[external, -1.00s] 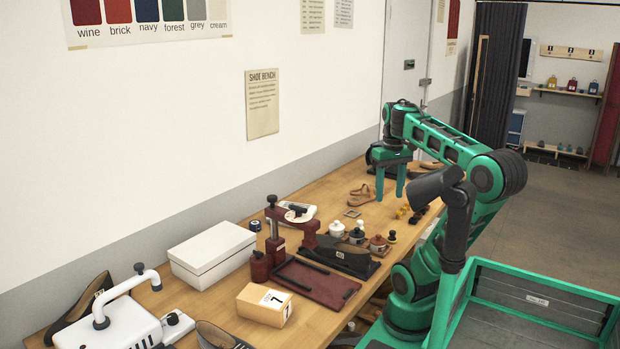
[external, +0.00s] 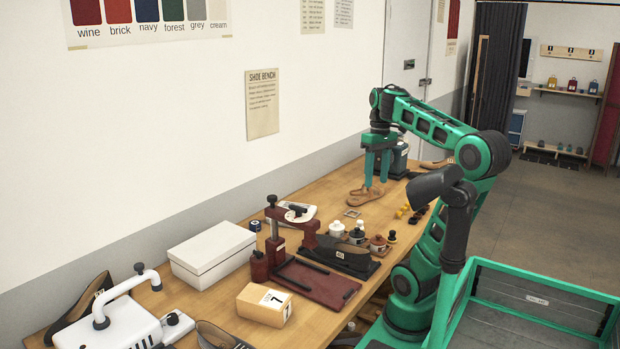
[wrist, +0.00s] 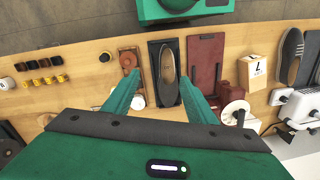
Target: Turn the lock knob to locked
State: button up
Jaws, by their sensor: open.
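No part in view is clearly marked as the lock knob, and I cannot tell which one it is. A black knob (external: 172,319) sits on a small white box beside the white machine (external: 110,325) at the front left of the bench. Another black knob (external: 271,199) tops the dark red press (external: 275,235).
A white box (external: 212,252), a cardboard box marked 7 (external: 263,304) and a dark red tray (external: 318,286) crowd the near bench. Small pots (external: 357,235) stand mid-bench. A green-framed cart (external: 540,280) is at right.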

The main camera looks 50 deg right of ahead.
jog(key=w+a+n+g, duration=0.1)
jog(key=w+a+n, duration=0.1)
jog(key=w+n, duration=0.35)
jog(key=w+a+n, duration=0.2)
jog(key=w, duration=0.6)
jog(key=w+a+n+h, duration=0.1)
jog(key=w+a+n, duration=0.2)
jog(key=a, duration=0.3)
jog(key=w+a+f+n+h, duration=0.1)
jog(key=w+a+n, duration=0.1)
jog(key=w+a, duration=0.3)
jog(key=w+a+n+h, duration=0.1)
jog(key=w+a+n, duration=0.2)
jog(key=w+a, duration=0.2)
jog(key=shift+w+a+f+n, duration=0.1)
jog(key=shift+a+f+n, duration=0.1)
jog(key=shift+a, duration=0.25)
jog(key=shift+w+a+f+n, duration=0.1)
jog(key=shift+a+n, duration=0.05)
jog(key=shift+a, duration=0.25)
jog(key=a+n+t+h, duration=0.15)
jog(key=a+n, duration=0.35)
jog(key=a, duration=0.8)
send_near(256, 252)
jog(key=shift+h, duration=0.45)
jog(key=x, duration=0.5)
jog(key=a+x, duration=0.1)
jog(key=x, duration=0.2)
jog(key=shift+f, duration=0.15)
jog(key=shift+c, duration=0.7)
